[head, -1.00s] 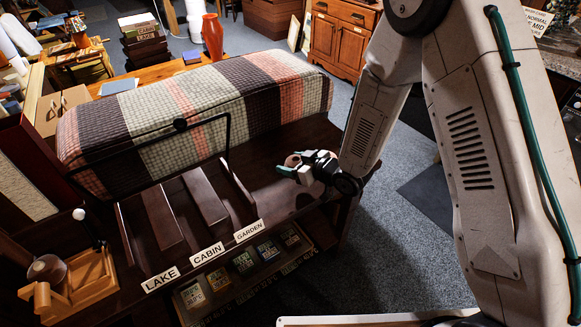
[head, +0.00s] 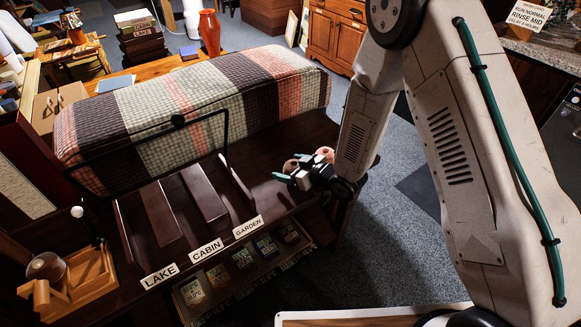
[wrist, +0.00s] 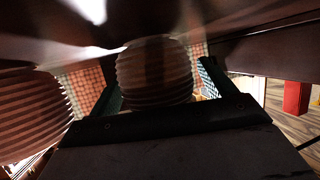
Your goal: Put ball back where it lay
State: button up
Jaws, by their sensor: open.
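Two ribbed, pinkish-brown balls are at my gripper, on the right part of the dark bench. In the head view one ball (head: 291,165) shows beside the teal fingertips and the other ball (head: 325,154) shows behind the gripper. In the wrist view a ribbed ball (wrist: 153,75) sits between the two teal fingers, with dark gaps at its sides. Another ribbed ball (wrist: 33,112) is outside the left finger. My gripper (head: 296,172) is open, low over the bench. I cannot tell whether a finger touches a ball.
Dark slotted dividers (head: 203,193) stand left of the gripper, above LAKE, CABIN and GARDEN labels (head: 206,251). A plaid cushion (head: 200,100) lies behind. A thin black frame (head: 226,140) rises before it. A wooden stand (head: 75,285) is at the left front.

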jog(key=v, duration=1.2)
jog(key=s+d+r+m+g+h, duration=0.1)
jog(key=d+r+m+h, duration=0.4)
jog(key=d+r+h, duration=0.8)
jog(key=s+d+r+m+g+y, duration=0.1)
jog(key=s+r+g, duration=0.1)
jog(key=s+r, duration=0.3)
jog(key=s+d+r+m+g+y, duration=0.1)
jog(key=s+r, duration=0.4)
jog(key=s, duration=0.7)
jog(key=s+d+r+m+g, duration=0.2)
jog(key=s+r, duration=0.4)
jog(key=s, duration=0.3)
jog(key=shift+s+m+g+y, duration=0.4)
jog(key=shift+g, duration=0.4)
